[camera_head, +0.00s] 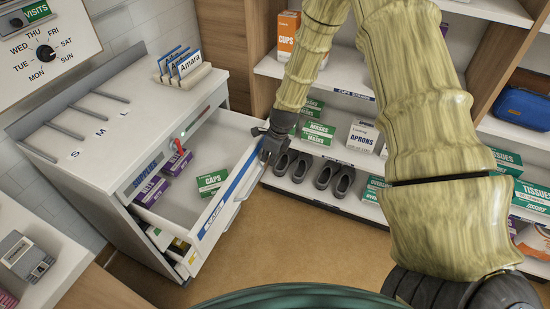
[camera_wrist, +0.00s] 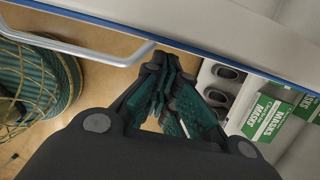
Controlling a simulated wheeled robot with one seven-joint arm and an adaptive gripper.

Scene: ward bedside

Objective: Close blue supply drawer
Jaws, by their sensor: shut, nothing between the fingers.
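The supply drawer with the blue-striped front (camera_head: 240,180) is pulled far out of the white cabinet (camera_head: 107,140). A green-and-white caps box (camera_head: 212,182) and purple boxes (camera_head: 150,190) lie inside it. My gripper (camera_head: 268,150) is shut and empty at the upper right end of the drawer front, on its outer side. Whether it touches the front, I cannot tell. In the wrist view, the shut fingers (camera_wrist: 168,80) are close to the drawer's blue edge (camera_wrist: 200,52) and the right end of its pale handle (camera_wrist: 85,54).
Lower drawers (camera_head: 170,245) stand partly open below. Shelves with mask boxes (camera_head: 318,133) and dark shoes (camera_head: 325,175) are at the right. Brown floor (camera_head: 290,240) lies clear before the drawer.

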